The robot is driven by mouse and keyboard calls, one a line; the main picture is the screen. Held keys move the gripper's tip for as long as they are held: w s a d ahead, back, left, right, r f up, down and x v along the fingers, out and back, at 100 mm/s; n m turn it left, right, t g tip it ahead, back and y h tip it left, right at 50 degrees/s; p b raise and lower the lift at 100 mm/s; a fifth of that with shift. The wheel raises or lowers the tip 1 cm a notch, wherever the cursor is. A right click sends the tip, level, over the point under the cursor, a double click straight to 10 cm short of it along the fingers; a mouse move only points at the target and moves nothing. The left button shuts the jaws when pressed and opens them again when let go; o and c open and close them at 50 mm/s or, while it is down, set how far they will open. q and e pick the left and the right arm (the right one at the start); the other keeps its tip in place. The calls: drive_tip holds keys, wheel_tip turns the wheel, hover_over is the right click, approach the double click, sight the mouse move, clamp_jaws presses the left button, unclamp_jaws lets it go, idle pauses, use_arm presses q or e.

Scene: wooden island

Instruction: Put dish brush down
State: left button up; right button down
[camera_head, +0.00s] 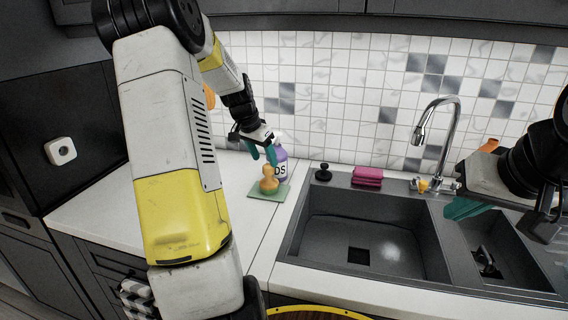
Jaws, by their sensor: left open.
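The dish brush (269,184), a small tan-orange knobbed thing, stands upright on a green mat (258,193) on the white counter left of the sink. My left gripper (262,154), with teal fingers, is open just above the brush, and the brush appears clear of the fingers. My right gripper (466,208) hangs over the right side of the sink; its teal fingers are seen edge-on, so I cannot tell whether they are open or shut.
A purple-and-white bottle (281,166) stands close behind the brush. A black stopper-like thing (323,173) and folded pink cloths (367,176) lie behind the dark sink (330,222). The faucet (441,130) rises at the back right. The counter (110,208) left of the mat is clear.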

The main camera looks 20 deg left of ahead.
use_arm(q)
drive_tip(key=s+d+r+n, duration=0.1)
drive_tip(key=s+d+r, duration=0.9)
drive_tip(key=s+r, duration=0.3)
drive_tip(key=s+d+n+t, duration=0.1)
drive_tip(key=s+d, duration=0.2)
drive_tip(key=s, duration=0.5)
drive_tip(key=s+d+n, duration=0.1)
drive_tip(key=s+d, duration=0.3)
drive_tip(key=s, duration=0.4)
drive_tip(key=shift+d+f+t+h, duration=0.2)
drive_tip(key=shift+f+t+h, duration=0.15)
drive_tip(key=shift+t+h, duration=0.05)
use_arm(e)
drive_tip(key=c, duration=2.1)
unclamp_jaws()
